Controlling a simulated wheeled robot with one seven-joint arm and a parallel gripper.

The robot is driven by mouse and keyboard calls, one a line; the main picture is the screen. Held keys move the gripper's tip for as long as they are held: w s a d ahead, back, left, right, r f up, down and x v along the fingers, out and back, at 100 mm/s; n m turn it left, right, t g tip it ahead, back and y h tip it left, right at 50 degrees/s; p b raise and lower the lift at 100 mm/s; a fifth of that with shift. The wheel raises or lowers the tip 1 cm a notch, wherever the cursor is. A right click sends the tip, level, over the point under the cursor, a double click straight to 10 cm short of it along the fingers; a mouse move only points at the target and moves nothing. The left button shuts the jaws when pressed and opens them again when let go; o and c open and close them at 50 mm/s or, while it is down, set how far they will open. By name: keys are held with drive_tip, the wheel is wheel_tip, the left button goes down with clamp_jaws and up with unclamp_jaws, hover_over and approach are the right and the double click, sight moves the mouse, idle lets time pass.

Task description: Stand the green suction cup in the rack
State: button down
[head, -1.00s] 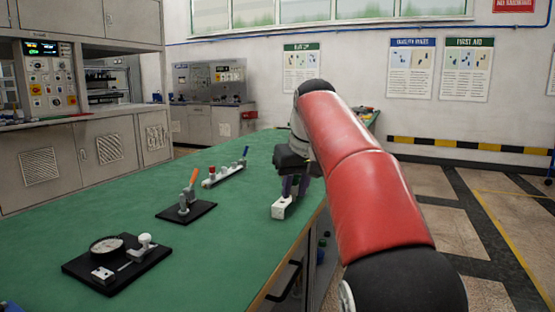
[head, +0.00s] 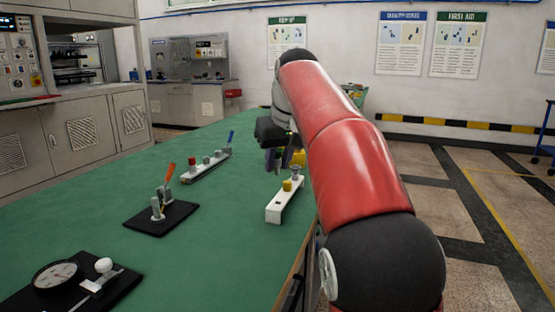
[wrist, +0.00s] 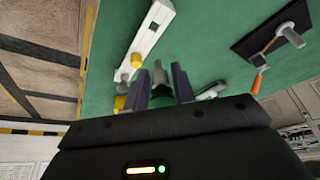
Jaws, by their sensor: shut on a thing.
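The white rack (head: 277,211) lies near the right edge of the green bench, and also shows in the wrist view (wrist: 155,35). A yellow piece (head: 287,185) stands on it towards its far end; a small grey piece (head: 296,178) is by it. My gripper (head: 272,168) is above the bench, just beyond the rack's far end.
A black plate with an orange-handled clamp (head: 167,190) and a strip with several red and grey pieces (head: 205,167) lie left of the rack. A dial gauge (head: 54,278) is nearer. Another yellow thing (head: 298,157) shows beside my gripper. Bench between is clear.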

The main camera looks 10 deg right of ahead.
drive_tip(key=shift+s, duration=0.2)
wheel_tip(320, 180, down, 6)
drive_tip(key=b, duration=0.4)
drive_tip(key=shift+r, duration=0.1)
drive_tip(key=shift+p, duration=0.45)
idle(1.6)
drive_tip(key=shift+f+b, duration=0.75)
drive_tip(key=shift+f, duration=0.35)
drive_tip(key=c, duration=1.3)
unclamp_jaws()
drive_tip(key=shift+o, duration=1)
drive_tip(key=shift+d, duration=0.1)
